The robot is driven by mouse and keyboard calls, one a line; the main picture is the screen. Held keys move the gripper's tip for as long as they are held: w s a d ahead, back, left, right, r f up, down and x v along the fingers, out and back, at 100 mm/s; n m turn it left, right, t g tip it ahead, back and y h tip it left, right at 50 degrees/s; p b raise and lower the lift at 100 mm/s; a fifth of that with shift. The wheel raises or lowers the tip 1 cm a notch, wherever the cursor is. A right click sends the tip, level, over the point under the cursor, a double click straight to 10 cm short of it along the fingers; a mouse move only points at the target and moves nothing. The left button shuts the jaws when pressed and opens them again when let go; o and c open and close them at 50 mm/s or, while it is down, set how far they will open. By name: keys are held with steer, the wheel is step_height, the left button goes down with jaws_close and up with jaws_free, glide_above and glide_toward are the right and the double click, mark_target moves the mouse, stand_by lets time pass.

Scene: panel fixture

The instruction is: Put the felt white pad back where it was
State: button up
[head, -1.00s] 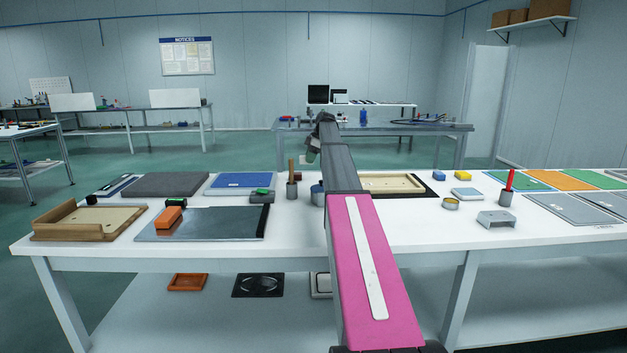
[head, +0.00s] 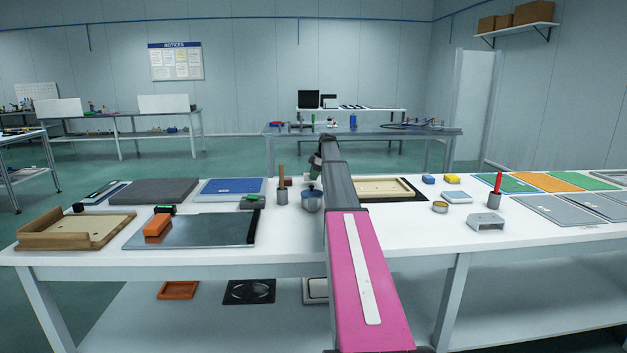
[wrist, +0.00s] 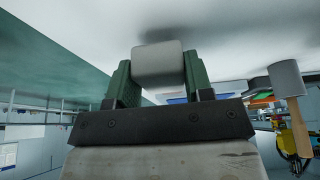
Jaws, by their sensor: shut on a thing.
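In the wrist view my gripper (wrist: 158,75), with green fingers, is shut on a pale grey-white block-shaped piece, which looks like the felt white pad (wrist: 158,62). The pad sits between the fingertips, close to a pale surface with a soft shadow by it. I cannot tell whether it touches that surface. In the head view my gripper (head: 315,165) is small and dark, partly hidden by my arm, over the back of the white table (head: 420,235).
An orange block (head: 157,226) is at left.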

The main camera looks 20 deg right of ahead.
steer(key=shift+f, duration=1)
steer(key=shift+f, duration=0.15)
steer(key=o, duration=0.9)
steer(key=v, duration=1.2)
steer(key=shift+s, duration=0.15)
